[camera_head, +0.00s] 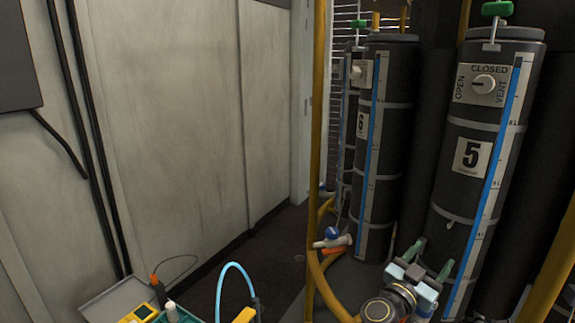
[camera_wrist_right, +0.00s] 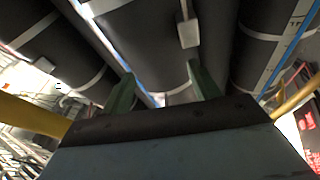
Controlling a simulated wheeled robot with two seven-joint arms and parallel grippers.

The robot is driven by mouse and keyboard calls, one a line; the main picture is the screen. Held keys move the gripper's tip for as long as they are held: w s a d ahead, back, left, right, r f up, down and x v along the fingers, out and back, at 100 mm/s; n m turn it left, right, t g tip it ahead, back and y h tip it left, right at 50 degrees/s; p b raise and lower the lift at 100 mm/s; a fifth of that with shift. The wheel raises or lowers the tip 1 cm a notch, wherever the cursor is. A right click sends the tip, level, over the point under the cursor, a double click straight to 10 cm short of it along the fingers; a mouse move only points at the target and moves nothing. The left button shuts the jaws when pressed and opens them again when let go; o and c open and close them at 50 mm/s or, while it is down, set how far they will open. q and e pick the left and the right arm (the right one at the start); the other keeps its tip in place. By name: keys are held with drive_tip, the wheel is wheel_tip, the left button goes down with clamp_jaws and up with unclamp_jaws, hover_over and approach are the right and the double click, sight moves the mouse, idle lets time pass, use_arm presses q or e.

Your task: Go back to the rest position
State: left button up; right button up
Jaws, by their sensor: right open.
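My right gripper (camera_head: 432,257) is at the lower right of the head view, in front of the dark cylinder marked 5 (camera_head: 470,190). Its two green fingers are apart with nothing seen between them. In the right wrist view the open fingers (camera_wrist_right: 163,88) point towards dark cylinders with pale bands. The distance from the fingertips to the cylinder is hard to tell. My left gripper is not in view.
A cylinder marked 6 (camera_head: 378,150) stands left of cylinder 5. A yellow post (camera_head: 317,130) rises left of them. A valve with a blue and orange handle (camera_head: 332,239) is low beside it. An open case (camera_head: 115,298) sits at bottom left. A pale wall (camera_head: 170,120) fills the left.

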drive_tip(key=s+a+f+n+t+y, duration=0.1)
drive_tip(key=s+a+f+n+y, duration=0.45)
drive_tip(key=y, duration=0.45)
drive_tip(key=s+a+f+n+t+y, duration=0.1)
drive_tip(key=s+a+f+n+y, duration=0.25)
drive_tip(key=a+n+y, duration=0.45)
drive_tip(key=s+d+f+g, duration=0.15)
drive_tip(key=s+g, duration=0.25)
drive_tip(key=s, duration=0.6)
drive_tip(key=s+f+g+h, duration=0.1)
drive_tip(key=s+f+g, duration=0.25)
drive_tip(key=s, duration=0.55)
drive_tip(key=s+d+f+g, duration=0.15)
drive_tip(key=s+g, duration=0.25)
drive_tip(key=s, duration=0.6)
wheel_tip(320, 180, down, 29)
drive_tip(key=g+b, duration=0.1)
drive_tip(key=b, duration=0.5)
drive_tip(key=s+d+f+b, duration=0.1)
drive_tip(key=s+f+b, duration=0.2)
drive_tip(key=s+f, duration=0.5)
drive_tip(key=s+d+f+g+b, duration=0.1)
drive_tip(key=s+f+b, duration=0.2)
drive_tip(key=s+f, duration=0.6)
wheel_tip(320, 180, down, 6)
drive_tip(key=shift+s+f, duration=0.15)
